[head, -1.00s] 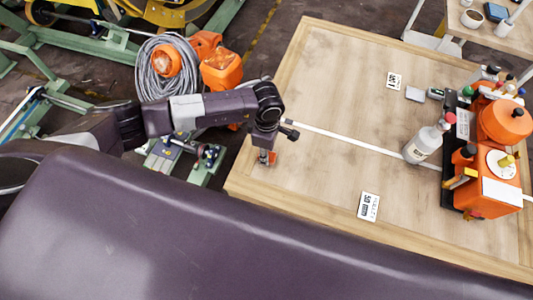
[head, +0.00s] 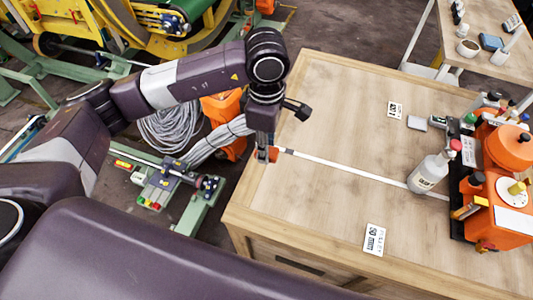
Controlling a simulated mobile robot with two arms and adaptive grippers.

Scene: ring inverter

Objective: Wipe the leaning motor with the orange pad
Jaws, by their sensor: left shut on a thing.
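My left gripper (head: 266,155) points down at the left edge of the wooden table (head: 330,215). It is shut on a small orange piece, the orange pad (head: 273,155), which shows only as a sliver between the fingers. I cannot tell whether the pad touches the table top. I cannot make out a leaning motor for certain in this view. My right gripper is not in view.
An orange machine (head: 507,210) and a white bottle (head: 430,171) stand at the table's right. A white strip (head: 365,173) crosses the table. A grey cable coil (head: 170,130) and green-framed equipment (head: 180,185) lie to the left. The table's middle is clear.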

